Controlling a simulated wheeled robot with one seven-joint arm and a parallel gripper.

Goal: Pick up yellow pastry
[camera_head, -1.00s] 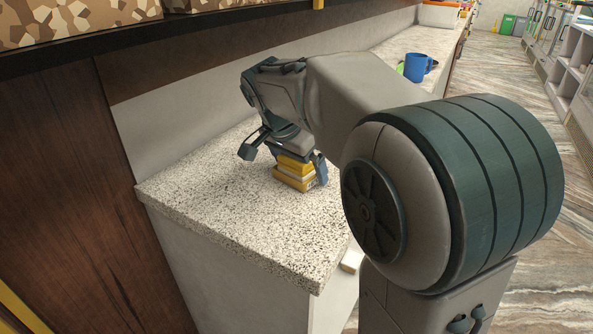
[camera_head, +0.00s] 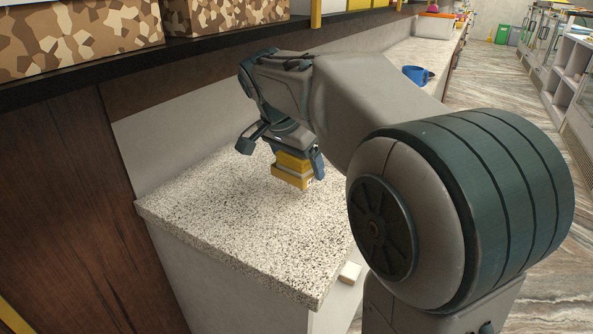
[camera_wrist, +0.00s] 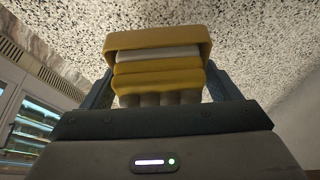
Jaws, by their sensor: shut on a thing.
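The yellow pastry (camera_head: 292,168) is a layered block with a pale band between yellow layers. My gripper (camera_head: 284,155) is shut on it from above, above the speckled countertop (camera_head: 230,225). In the wrist view the pastry (camera_wrist: 158,62) sits between the two fingers of my gripper (camera_wrist: 160,92), with speckled stone behind it. The fingers partly hide its sides.
A blue mug (camera_head: 416,75) stands farther back on the counter. Camouflage-patterned boxes (camera_head: 80,35) sit on a dark shelf at upper left. A small pale block (camera_head: 350,272) shows beside the counter's front right. The counter around the pastry is clear.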

